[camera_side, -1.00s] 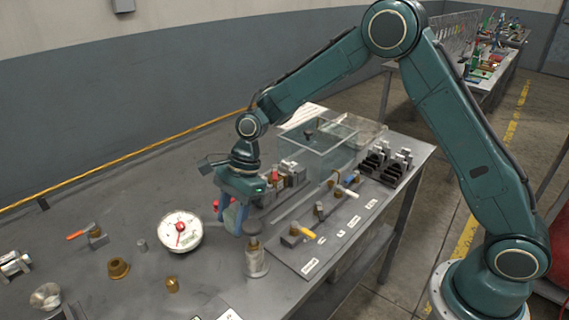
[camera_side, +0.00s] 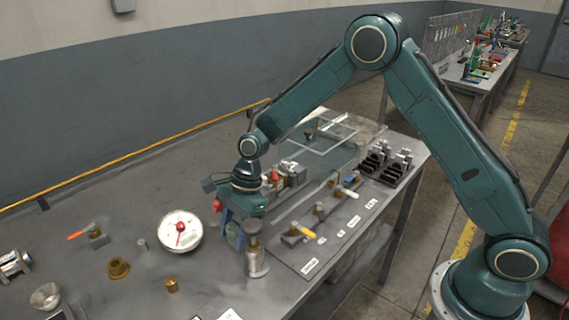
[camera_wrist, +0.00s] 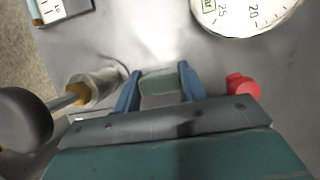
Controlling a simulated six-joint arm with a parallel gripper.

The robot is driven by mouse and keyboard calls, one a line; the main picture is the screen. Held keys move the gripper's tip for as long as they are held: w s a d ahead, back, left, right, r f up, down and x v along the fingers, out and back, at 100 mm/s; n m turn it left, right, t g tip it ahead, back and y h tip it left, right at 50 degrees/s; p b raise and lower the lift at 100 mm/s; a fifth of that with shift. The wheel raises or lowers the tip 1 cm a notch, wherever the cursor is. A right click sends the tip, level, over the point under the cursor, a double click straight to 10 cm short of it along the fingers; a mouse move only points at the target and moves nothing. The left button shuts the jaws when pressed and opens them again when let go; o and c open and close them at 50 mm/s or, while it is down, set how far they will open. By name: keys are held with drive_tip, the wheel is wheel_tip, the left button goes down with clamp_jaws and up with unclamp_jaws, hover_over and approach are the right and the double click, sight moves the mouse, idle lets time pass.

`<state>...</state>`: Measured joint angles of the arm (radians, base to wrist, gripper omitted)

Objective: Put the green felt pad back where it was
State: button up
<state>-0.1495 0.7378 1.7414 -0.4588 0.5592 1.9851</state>
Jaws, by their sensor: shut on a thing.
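The green felt pad (camera_wrist: 158,87) shows in the wrist view as a pale grey-green piece between the two blue fingers. My gripper (camera_wrist: 160,84) is shut on it, with a finger at each side. In the side view my gripper (camera_side: 234,240) points down, low over the grey bench, between the white dial gauge and the metal cylinder with a dark knob. The pad is hard to make out there, and I cannot tell whether it touches the bench.
The metal cylinder (camera_side: 257,264) stands close right of my gripper, and the dial gauge (camera_side: 181,243) lies to the left. A red knob (camera_wrist: 243,87) is beside a finger. A clear box (camera_side: 322,140) and a board with valves (camera_side: 310,262) are behind and right. Brass fittings (camera_side: 118,268) lie left.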

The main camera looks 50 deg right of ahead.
drive_tip(key=o, duration=1.3)
drive_tip(key=shift+c, duration=0.2)
drive_tip(key=v, duration=1.2)
drive_tip(key=shift+r, duration=0.2)
